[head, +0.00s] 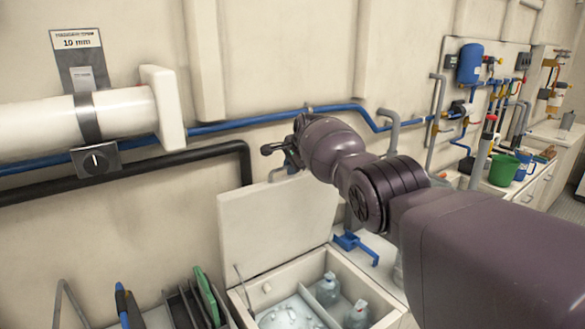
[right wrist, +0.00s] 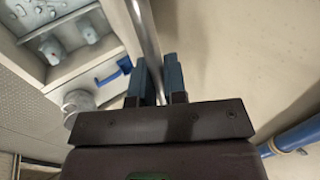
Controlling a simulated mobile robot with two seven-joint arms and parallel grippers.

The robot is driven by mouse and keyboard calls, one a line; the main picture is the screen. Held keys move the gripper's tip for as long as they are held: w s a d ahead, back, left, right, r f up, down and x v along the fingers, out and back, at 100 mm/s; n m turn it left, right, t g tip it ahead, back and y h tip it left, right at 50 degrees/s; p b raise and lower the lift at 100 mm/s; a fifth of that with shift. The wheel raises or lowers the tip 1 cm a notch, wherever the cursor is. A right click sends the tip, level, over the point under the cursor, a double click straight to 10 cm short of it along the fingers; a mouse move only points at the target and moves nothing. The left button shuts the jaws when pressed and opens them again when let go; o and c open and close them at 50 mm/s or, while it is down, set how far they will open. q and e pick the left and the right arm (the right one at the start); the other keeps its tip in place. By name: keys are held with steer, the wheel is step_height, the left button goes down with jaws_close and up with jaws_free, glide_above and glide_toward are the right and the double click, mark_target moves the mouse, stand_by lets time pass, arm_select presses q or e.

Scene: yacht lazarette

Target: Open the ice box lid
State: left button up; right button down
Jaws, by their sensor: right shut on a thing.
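The ice box (head: 380,290) is a pale built-in chest, low in the head view. Its cream lid (head: 272,222) stands up, nearly upright, behind the opening. Inside are ice (head: 290,313) and clear bottles (head: 328,289). My right gripper (head: 274,150) is above the lid's upper edge, its fingertips partly hidden by the wrist. In the right wrist view, its blue fingers (right wrist: 158,72) are on either side of a narrow grey strip (right wrist: 147,35), apparently the lid's edge or handle. The gripper is shut on it. My left gripper is not in view.
A blue pipe (head: 235,123) and a black pipe (head: 130,167) run along the wall behind the lid. A rack with a green board (head: 207,297) stands left of the box. A blue bracket (head: 355,243) is at its right. A green bucket (head: 504,169) stands farther right.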

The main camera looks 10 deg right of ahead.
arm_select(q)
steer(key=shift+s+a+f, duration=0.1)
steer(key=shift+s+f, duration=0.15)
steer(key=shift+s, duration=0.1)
arm_select(e)
steer(key=c, duration=1.2)
jaws_free()
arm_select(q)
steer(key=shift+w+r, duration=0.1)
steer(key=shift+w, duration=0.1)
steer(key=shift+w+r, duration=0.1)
